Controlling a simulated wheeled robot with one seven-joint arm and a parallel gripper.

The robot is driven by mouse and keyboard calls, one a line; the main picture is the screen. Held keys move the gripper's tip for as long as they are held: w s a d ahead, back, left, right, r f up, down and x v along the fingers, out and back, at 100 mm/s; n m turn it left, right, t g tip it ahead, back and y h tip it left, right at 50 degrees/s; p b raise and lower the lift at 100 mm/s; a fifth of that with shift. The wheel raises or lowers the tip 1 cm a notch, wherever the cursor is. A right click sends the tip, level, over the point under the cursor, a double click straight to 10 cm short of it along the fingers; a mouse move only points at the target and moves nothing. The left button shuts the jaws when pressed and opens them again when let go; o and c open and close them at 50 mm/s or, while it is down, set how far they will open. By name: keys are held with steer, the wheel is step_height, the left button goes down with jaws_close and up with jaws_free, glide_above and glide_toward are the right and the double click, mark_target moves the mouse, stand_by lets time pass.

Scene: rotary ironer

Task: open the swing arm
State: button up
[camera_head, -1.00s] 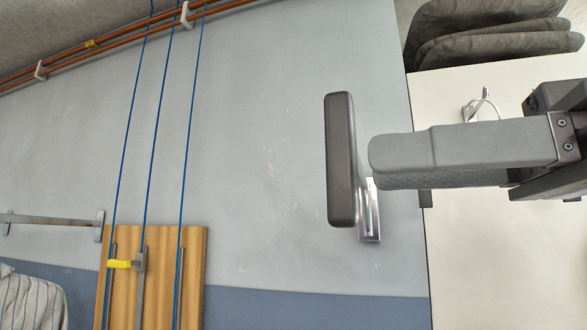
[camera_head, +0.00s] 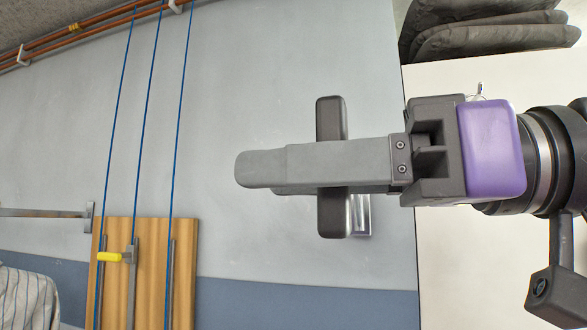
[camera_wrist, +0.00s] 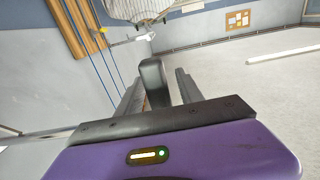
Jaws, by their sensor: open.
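A dark upright padded bar, which looks like the swing arm (camera_head: 331,112), stands out from the grey wall by a chrome bracket (camera_head: 361,216). My gripper (camera_head: 245,170) comes in from the right, level, and crosses in front of the bar's middle, with its fingertips past it to the left. In the wrist view the bar (camera_wrist: 155,82) stands between the two parted fingers of my gripper (camera_wrist: 161,74). The jaws are open, with a gap visible on the right side of the bar; contact on the left is unclear. The bar's middle is hidden in the head view.
A ribbed wooden board (camera_head: 150,270) with blue cords and a yellow tag (camera_head: 109,257) is at lower left, near a metal rail (camera_head: 45,213) and striped cloth (camera_head: 25,297). Dark pads (camera_head: 490,38) lie at upper right above a white panel (camera_head: 490,270).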

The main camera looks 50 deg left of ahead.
jaws_close()
stand_by(1.3)
